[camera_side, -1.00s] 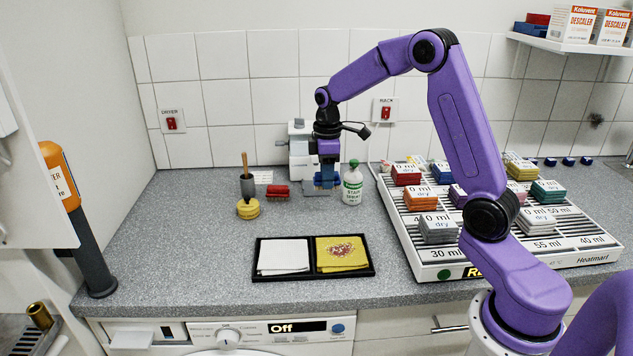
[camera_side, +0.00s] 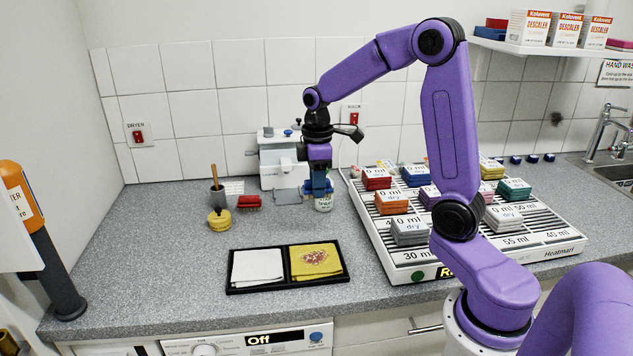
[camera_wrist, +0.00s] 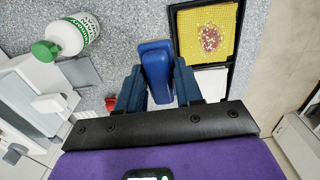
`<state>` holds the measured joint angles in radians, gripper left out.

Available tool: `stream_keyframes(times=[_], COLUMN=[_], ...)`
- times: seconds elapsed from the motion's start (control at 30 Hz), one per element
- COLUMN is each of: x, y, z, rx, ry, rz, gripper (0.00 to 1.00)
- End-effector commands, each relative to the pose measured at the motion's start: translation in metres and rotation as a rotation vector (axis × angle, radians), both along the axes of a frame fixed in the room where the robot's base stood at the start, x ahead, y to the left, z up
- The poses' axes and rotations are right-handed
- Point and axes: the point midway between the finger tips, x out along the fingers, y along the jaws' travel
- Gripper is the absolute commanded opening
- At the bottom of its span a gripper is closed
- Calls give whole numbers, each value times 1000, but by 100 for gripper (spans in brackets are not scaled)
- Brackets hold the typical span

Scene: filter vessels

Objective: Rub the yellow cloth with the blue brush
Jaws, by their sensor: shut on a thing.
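The yellow cloth (camera_side: 316,262) lies flat in the right half of a black tray (camera_side: 288,287), with a reddish, pale-speckled stain in its middle. It also shows at the top of the wrist view (camera_wrist: 185,14). My gripper (camera_side: 318,190) is shut on the blue brush (camera_wrist: 156,66), which sits between the two dark blue fingers in the wrist view. The brush is held above the counter, behind the tray and apart from the cloth. In the side view the gripper largely hides the brush, and its bristles cannot be made out.
A white cloth (camera_side: 257,267) fills the tray's left half. A red brush (camera_side: 249,201), a yellow round brush (camera_side: 219,220) and a drying rack (camera_side: 400,274) with stacked cloths stand around. Counter between gripper and tray is clear.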

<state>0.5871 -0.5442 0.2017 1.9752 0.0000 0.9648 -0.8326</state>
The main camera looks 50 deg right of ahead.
Motion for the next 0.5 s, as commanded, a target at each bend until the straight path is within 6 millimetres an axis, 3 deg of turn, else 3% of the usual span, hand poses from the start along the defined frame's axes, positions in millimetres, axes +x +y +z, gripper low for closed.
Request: stream_keyframes(times=[0.23,0.5], x=[-1,-15], y=[12,78], z=[-3,-19], rx=[0,-1], ry=[1,2], rz=[4,8], gripper=[11,11])
